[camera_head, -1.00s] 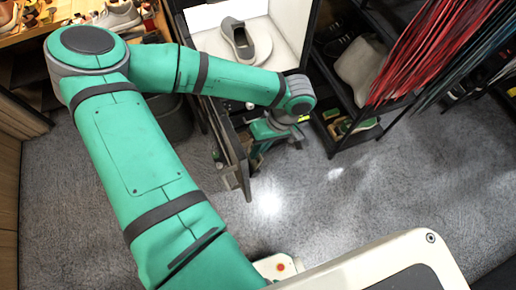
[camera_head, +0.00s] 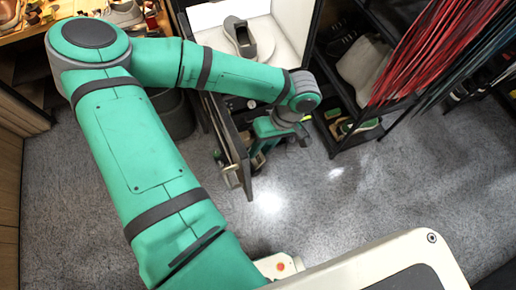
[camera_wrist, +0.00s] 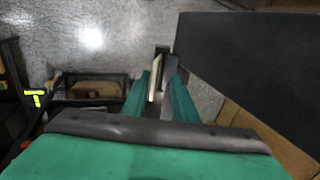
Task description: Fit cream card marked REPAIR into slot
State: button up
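My gripper (camera_wrist: 161,72) shows in the wrist view with its two green fingers reaching forward, their tips close together. A thin cream strip (camera_wrist: 155,80) shows edge-on along the inside of the left finger; it may be the card, but no REPAIR marking is readable. A narrow dark upright part (camera_wrist: 163,52) stands at the fingertips. I cannot tell whether the strip is gripped. In the head view my gripper (camera_head: 258,153) is low beside an open dark door panel (camera_head: 230,135), its fingers partly hidden. I cannot make out the slot.
The dark panel (camera_wrist: 255,65) fills the right of the wrist view, close to my gripper. A white compartment with a grey shoe (camera_head: 240,38) is behind my arm. A black shoe rack (camera_head: 330,82) stands to the right. The grey floor (camera_head: 370,200) in front is clear.

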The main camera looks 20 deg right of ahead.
jog(key=v, duration=0.6)
jog(key=shift+d+r, duration=0.2)
jog(key=shift+r, duration=0.15)
jog(key=shift+w+a, duration=0.1)
jog(key=shift+w, duration=0.05)
